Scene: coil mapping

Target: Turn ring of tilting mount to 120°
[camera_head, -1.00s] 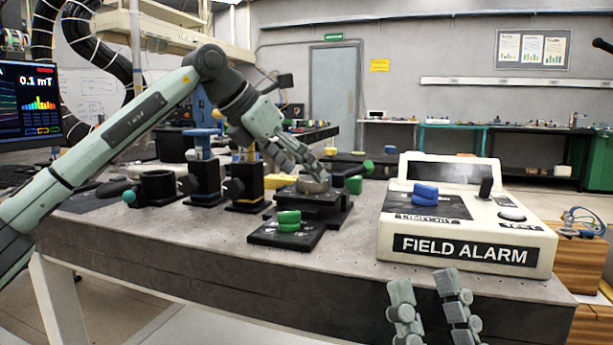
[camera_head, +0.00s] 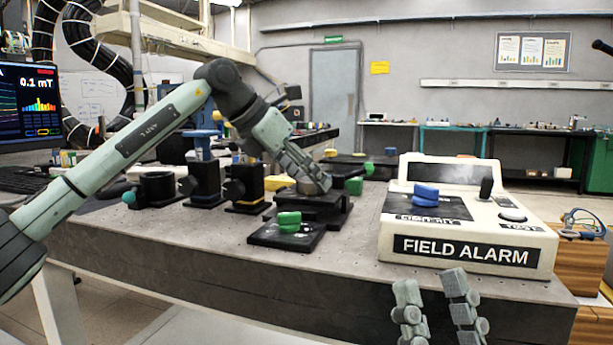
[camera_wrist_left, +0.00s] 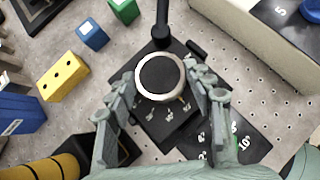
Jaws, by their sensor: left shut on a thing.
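The tilting mount (camera_head: 318,208) is a dark stepped block on the bench, with a dark arm ending in a green knob beside it. Its round ring (camera_wrist_left: 160,76), with a pale metal rim and dark centre, shows from above in the left wrist view. My left gripper (camera_head: 316,186) reaches down onto the mount, and in the left wrist view its fingers (camera_wrist_left: 168,88) close on the ring from both sides. White markings lie on the plate in front of the ring, too small to read. My right gripper (camera_head: 434,283) hangs empty before the bench front, its fingers apart.
The FIELD ALARM box (camera_head: 466,250) stands to the right. The front bench strip is clear.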

